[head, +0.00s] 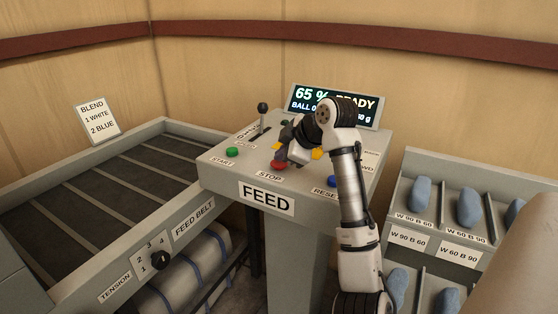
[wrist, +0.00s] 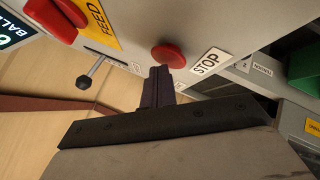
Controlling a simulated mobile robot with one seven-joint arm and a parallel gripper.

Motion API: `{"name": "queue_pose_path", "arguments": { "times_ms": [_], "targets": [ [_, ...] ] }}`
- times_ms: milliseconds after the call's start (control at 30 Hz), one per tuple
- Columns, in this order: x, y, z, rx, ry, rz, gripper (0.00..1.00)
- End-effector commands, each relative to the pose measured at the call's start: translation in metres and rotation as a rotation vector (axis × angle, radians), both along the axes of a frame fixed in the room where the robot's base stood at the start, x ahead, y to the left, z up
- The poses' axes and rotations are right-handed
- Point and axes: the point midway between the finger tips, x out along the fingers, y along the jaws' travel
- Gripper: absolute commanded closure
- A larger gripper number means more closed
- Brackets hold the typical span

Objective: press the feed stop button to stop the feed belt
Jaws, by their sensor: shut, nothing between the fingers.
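The red stop button (head: 278,165) sits on the sloped top of the grey feed console (head: 222,165), above a STOP label. It also shows in the wrist view (wrist: 168,54) beside its STOP label (wrist: 210,62). My gripper (head: 280,156) is over the console, just behind the stop button. In the wrist view my gripper (wrist: 160,70) has its dark fingers together and empty, with the tips at the button's lower edge. I cannot tell whether they touch it. The feed belt (head: 105,185) is dark with pale slats, at the left.
A green start button (head: 232,152) and a blue reset button (head: 333,181) flank the stop button. A black-knobbed lever (head: 262,112) stands behind. A screen (head: 330,106) reads 65 % and READY, partly hidden by my arm. A bin rack (head: 437,247) with blue pillows stands right.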

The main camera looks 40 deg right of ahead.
Motion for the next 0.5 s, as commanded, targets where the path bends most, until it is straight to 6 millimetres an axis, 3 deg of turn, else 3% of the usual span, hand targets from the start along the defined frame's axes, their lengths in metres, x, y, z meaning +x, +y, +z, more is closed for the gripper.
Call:
{"name": "queue_pose_path", "arguments": {
  "times_ms": [267, 500],
  "targets": [
    [0.0, 0.0, 0.0, 0.001, 0.002, 0.0, 1.0],
    [0.0, 0.0, 0.013, 0.001, 0.001, 0.0, 1.0]
  ]
}}
